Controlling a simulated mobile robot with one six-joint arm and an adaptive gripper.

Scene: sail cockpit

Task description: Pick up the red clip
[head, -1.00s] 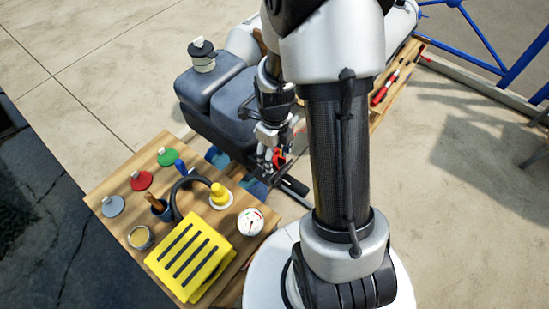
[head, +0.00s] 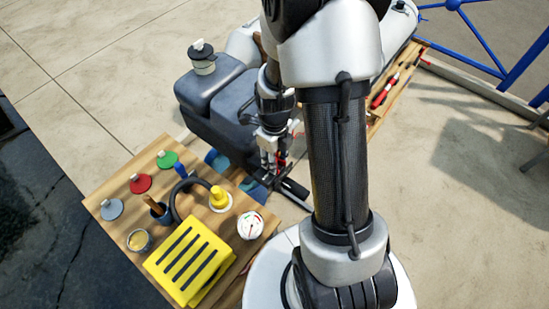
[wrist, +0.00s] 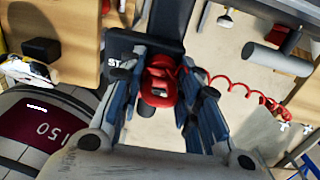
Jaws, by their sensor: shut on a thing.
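The red clip (wrist: 160,82) sits between the fingers of my gripper (wrist: 160,92) in the wrist view. It lies against a black part (wrist: 123,45) with the letters "ST" partly showing. A coiled red cord (wrist: 232,85) runs from the clip to the right, to a small red end piece (wrist: 275,108). My gripper is shut on the clip. In the head view my gripper (head: 273,165) points down beside the wooden table, and only a little red shows at it. I cannot tell whether the clip is still seated on the black part.
A dark grey tank-like body (head: 215,95) stands close behind my gripper. Open floor lies at the right.

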